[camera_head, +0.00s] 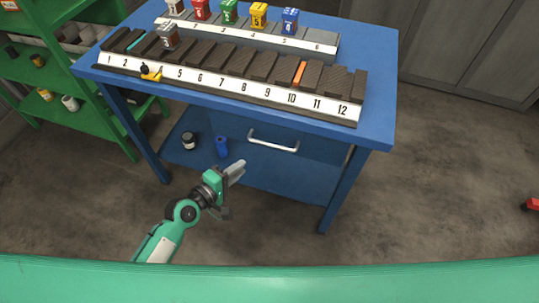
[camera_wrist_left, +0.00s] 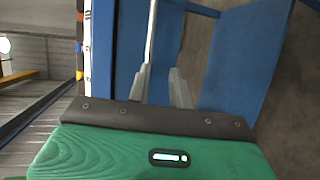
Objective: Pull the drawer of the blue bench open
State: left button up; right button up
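The blue bench (camera_head: 376,110) stands ahead of me. Its blue drawer (camera_head: 318,148) sits under the top and looks shut. A pale bar handle (camera_head: 273,141) crosses the drawer front. In the left wrist view the handle (camera_wrist_left: 151,35) runs upright just beyond the fingertips. My left gripper (camera_head: 234,178) is below and left of the handle in the head view. In the left wrist view my left gripper (camera_wrist_left: 160,82) has its two fingers apart, with nothing held between them. I see no contact with the handle. My right gripper is not in view.
On the bench top are a numbered stepped rack (camera_head: 230,88) and several coloured numbered blocks. A blue can (camera_head: 221,146) and a dark jar (camera_head: 189,140) stand on the lower shelf. A green shelf unit (camera_head: 85,105) is at left. Floor in front of the bench is clear.

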aim_at(270, 144)
pick_arm(q)
jog(key=shift+h, duration=0.3)
jog(key=x, duration=0.4)
jog(key=r+x, duration=0.1)
jog(key=x, duration=0.4)
jog(key=p+x, duration=0.1)
jog(key=x, duration=0.3)
jog(key=shift+w+d+r, duration=0.15)
jog(key=shift+d+r, duration=0.15)
jog(key=shift+d, duration=0.2)
jog(key=shift+c, duration=0.2)
grip_shut()
